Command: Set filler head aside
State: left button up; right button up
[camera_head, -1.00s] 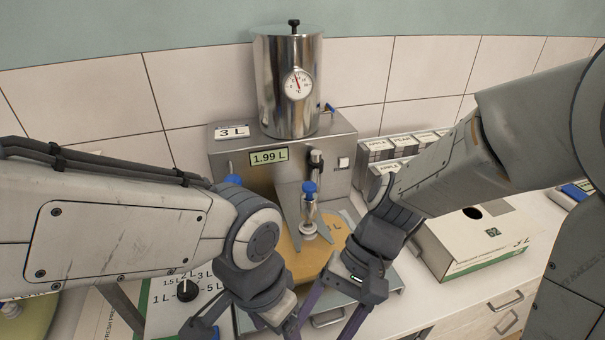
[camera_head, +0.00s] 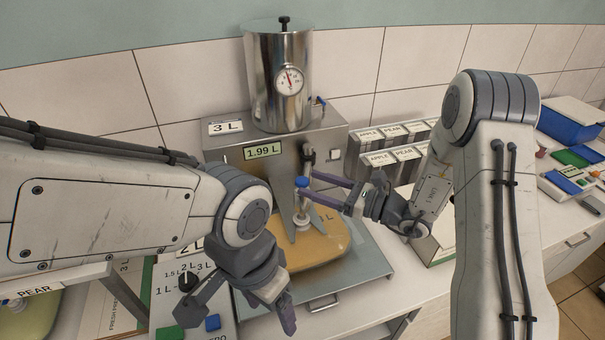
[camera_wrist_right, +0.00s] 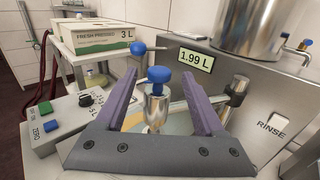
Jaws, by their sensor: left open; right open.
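The filler head (camera_head: 302,205), a silver cylinder with a blue cap, stands upright on the orange-yellow pouch (camera_head: 322,241) under the filling machine (camera_head: 262,155). It also shows in the right wrist view (camera_wrist_right: 157,100), between and beyond my open fingers. My right gripper (camera_head: 325,190) is open and points left at the filler head, with its fingers near the blue cap. The fingers appear apart from it in the right wrist view (camera_wrist_right: 162,100). My left gripper (camera_head: 268,308) is open and empty, low in front of the control box.
The machine display (camera_head: 262,151) reads 1.99 L. A control box (camera_head: 190,300) with a dial and coloured buttons is at the left front. A blue bin (camera_head: 572,122) is at the far right.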

aim_at(302, 180)
jog(key=shift+p+x, duration=0.55)
jog(key=shift+x, duration=1.4)
grip_shut()
